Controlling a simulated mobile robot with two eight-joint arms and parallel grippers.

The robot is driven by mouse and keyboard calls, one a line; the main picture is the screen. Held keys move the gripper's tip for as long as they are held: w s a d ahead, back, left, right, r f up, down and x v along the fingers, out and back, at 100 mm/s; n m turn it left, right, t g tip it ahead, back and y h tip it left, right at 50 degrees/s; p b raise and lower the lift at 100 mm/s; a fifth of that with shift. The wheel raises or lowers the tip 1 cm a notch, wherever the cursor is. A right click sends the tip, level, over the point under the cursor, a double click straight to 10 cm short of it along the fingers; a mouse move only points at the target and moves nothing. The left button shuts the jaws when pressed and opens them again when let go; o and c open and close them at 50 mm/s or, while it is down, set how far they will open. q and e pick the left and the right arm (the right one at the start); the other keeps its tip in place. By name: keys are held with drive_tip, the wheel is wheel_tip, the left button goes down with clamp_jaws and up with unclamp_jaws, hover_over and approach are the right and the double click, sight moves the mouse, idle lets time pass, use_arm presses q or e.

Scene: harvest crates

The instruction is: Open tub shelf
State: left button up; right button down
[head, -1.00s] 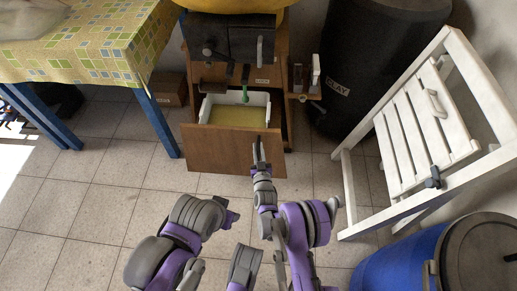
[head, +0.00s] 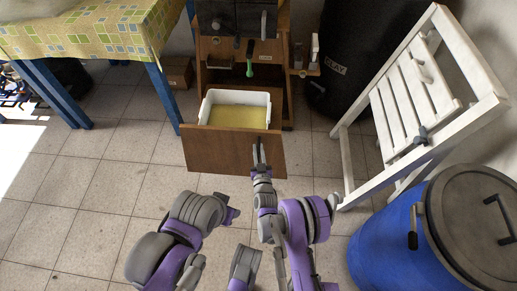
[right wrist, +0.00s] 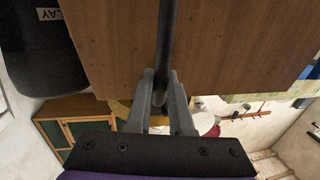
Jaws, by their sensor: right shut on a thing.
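The tub shelf is a pulled-out drawer with a brown wooden front (head: 222,152). A white tub (head: 234,97) with a yellowish inside sits behind that front, most of it in the open. My right gripper (head: 260,150) is at the right part of the front. In the right wrist view its fingers (right wrist: 160,97) are shut around a dark bar handle (right wrist: 167,40) that runs along the wooden front. My left arm is folded at the lower left, and its fingers do not show.
The wooden cabinet (head: 283,88) stands behind the tub. A table with a patterned cloth (head: 95,32) is at the left. A dark barrel (head: 360,65), a white slatted frame (head: 395,110) and a blue barrel (head: 385,235) are at the right. Tiled floor in front is clear.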

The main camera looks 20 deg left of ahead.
drive_tip(key=shift+s, duration=0.15)
drive_tip(key=c, duration=0.8)
unclamp_jaws()
use_arm(q)
drive_tip(key=shift+s+d, duration=0.1)
drive_tip(key=shift+s, duration=0.1)
use_arm(e)
drive_tip(key=shift+s+d, duration=0.1)
